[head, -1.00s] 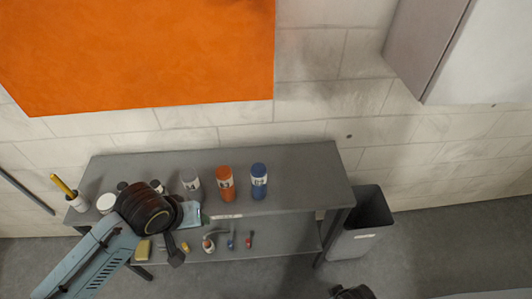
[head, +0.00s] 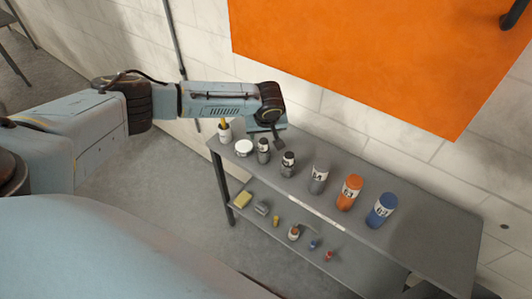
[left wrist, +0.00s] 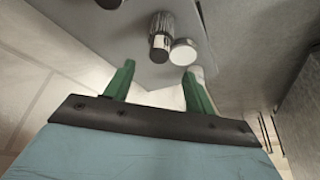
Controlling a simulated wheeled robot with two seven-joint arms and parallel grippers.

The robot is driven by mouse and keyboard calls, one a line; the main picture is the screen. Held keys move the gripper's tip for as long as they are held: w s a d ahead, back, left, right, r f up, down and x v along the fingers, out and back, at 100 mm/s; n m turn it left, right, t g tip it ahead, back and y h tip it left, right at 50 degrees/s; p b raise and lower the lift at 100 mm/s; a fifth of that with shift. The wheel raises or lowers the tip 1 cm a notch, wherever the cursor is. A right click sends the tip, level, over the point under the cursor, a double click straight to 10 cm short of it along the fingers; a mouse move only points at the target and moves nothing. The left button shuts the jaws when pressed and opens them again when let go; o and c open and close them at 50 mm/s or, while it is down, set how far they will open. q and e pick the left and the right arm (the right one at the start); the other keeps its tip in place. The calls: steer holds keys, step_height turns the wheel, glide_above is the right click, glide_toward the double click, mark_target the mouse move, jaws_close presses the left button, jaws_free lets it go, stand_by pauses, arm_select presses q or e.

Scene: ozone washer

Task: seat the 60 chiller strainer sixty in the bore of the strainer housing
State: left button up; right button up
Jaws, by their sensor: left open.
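A grey canister (head: 319,178), an orange canister (head: 350,191) and a blue canister (head: 381,210) stand upright in a row on the grey bench top. Their labels carry numbers too small to read surely, so I cannot tell which is the strainer sixty. I cannot pick out the strainer housing or its bore. My left gripper (head: 270,128) is above the bench's left end, its fingertips unclear there. In the left wrist view its green fingers (left wrist: 159,68) are apart and empty. A dark ribbed-cap jar (left wrist: 161,30) and a white round lid (left wrist: 183,52) appear beyond them. My right gripper is not in view.
A cup with a yellow handle (head: 224,130), a white-lidded jar (head: 243,147) and two dark-capped jars (head: 263,146) (head: 288,161) stand along the bench's left part. The lower shelf holds a yellow sponge (head: 243,199) and several small items. The right bench end looks clear.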

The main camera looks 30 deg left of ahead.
mark_target(263, 141)
arm_select(q)
steer(key=shift+b+x, duration=0.8)
steer(key=shift+x, duration=3.05)
steer(key=shift+w, duration=0.1)
jaws_close()
